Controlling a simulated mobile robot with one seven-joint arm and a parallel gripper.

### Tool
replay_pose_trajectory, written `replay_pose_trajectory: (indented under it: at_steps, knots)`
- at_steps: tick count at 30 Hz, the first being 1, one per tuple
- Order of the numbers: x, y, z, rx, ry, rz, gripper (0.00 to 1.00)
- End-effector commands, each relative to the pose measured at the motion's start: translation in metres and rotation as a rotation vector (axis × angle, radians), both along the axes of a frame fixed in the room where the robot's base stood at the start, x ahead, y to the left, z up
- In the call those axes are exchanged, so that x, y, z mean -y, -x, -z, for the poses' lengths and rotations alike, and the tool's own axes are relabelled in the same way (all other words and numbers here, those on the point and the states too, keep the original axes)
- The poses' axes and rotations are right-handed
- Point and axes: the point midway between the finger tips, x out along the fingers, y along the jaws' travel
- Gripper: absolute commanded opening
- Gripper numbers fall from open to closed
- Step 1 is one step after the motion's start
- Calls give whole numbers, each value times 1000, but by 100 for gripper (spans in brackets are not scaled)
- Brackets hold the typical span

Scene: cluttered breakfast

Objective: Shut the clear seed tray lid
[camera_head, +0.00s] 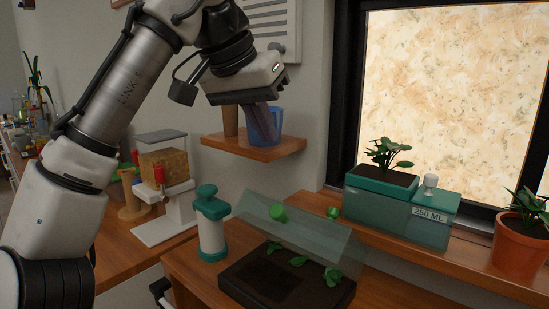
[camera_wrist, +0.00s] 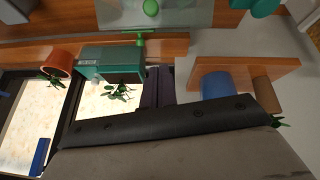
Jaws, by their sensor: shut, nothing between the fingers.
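The seed tray (camera_head: 285,291) is a dark box with several green seedlings in it, on the wooden bench. Its clear lid (camera_head: 318,238) stands raised and tilted over the back of the tray, with a green knob (camera_head: 278,213) on it. In the wrist view, part of the lid (camera_wrist: 190,14) and the knob (camera_wrist: 151,7) show at the top edge. My gripper (camera_head: 266,124) is high above and behind the lid, in front of the blue cup. Its fingers (camera_wrist: 158,72) are shut and empty, well apart from the lid.
A blue cup (camera_head: 273,128) and a brown cup (camera_head: 230,122) stand on a wall shelf (camera_head: 270,148) close to my gripper. A green-topped jar (camera_head: 212,229) stands left of the tray. A green planter (camera_head: 398,211) and a terracotta pot (camera_head: 519,248) line the window ledge.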

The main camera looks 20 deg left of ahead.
Motion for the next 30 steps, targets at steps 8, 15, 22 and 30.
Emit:
replay_pose_trajectory:
  at_steps: [8,15,22,30]
  knots:
    - [12,-24,50,1,0,0,0]
    - [18,-30,87,5,0,-2,0]
    - [17,-14,101,6,0,0,0]
    - [17,-10,104,7,2,0,0]
